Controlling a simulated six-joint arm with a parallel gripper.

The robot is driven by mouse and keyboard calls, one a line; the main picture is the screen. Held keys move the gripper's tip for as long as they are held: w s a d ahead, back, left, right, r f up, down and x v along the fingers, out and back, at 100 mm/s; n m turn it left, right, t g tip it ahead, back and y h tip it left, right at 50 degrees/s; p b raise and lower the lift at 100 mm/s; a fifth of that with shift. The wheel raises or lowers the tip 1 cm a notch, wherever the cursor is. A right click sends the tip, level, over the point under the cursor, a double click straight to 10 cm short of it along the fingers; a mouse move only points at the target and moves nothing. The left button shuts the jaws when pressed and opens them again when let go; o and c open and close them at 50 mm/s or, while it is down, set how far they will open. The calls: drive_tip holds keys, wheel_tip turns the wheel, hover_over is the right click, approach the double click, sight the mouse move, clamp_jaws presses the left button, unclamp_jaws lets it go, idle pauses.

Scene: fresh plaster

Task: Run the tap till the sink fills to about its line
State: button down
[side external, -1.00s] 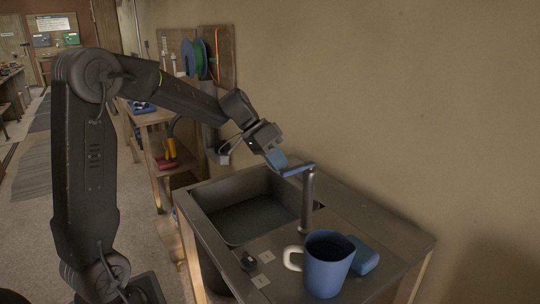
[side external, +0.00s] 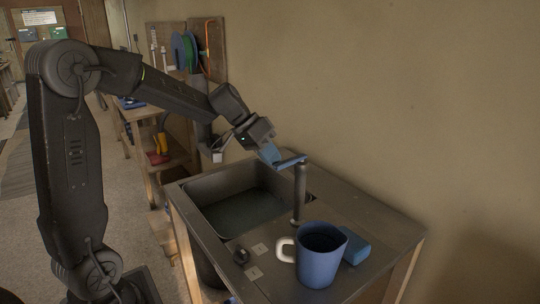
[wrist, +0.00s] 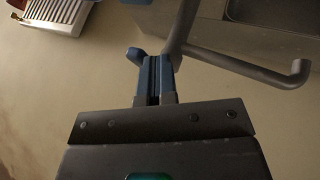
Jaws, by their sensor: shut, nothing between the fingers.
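The sink (side external: 190,205) is a dark basin in the counter, with dark greenish water (side external: 245,210) in its lower part. I cannot make out a fill line. The tap (side external: 299,190) stands upright at the basin's right side, with a blue lever (side external: 291,160) on top. In the wrist view its grey spout (wrist: 262,72) runs right; I see no clear stream. My gripper (side external: 269,153) is at the lever's free end. In the wrist view the gripper (wrist: 155,75) has its blue fingers shut and empty, close to the lever's rounded end (wrist: 136,55). I cannot tell whether they touch.
A blue mug (side external: 320,262) with a white handle and a blue sponge (side external: 356,250) stand on the counter near the tap. A small black knob (side external: 241,256) sits by two pale labels at the counter's front. The plain wall is behind; shelves with spools stand at the back left.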

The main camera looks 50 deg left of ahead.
drive_tip(key=shift+s+d+n+t+y, duration=0.2)
drive_tip(key=shift+d+n+t+y, duration=0.35)
drive_tip(key=shift+d+n, duration=0.55)
drive_tip(key=d+n+y, duration=0.2)
drive_tip(key=n, duration=0.1)
drive_tip(key=shift+w+n+t, duration=0.1)
drive_tip(key=shift+n+t, duration=0.2)
drive_tip(key=shift+t, duration=0.05)
drive_tip(key=shift+w+d, duration=0.35)
drive_tip(key=shift+d, duration=0.55)
drive_tip(key=shift+s, duration=0.1)
drive_tip(key=shift+s+a, duration=0.25)
approach(284, 165)
drive_tip(key=s+d+r, duration=0.1)
drive_tip(key=s, duration=0.3)
drive_tip(key=shift+d, duration=0.15)
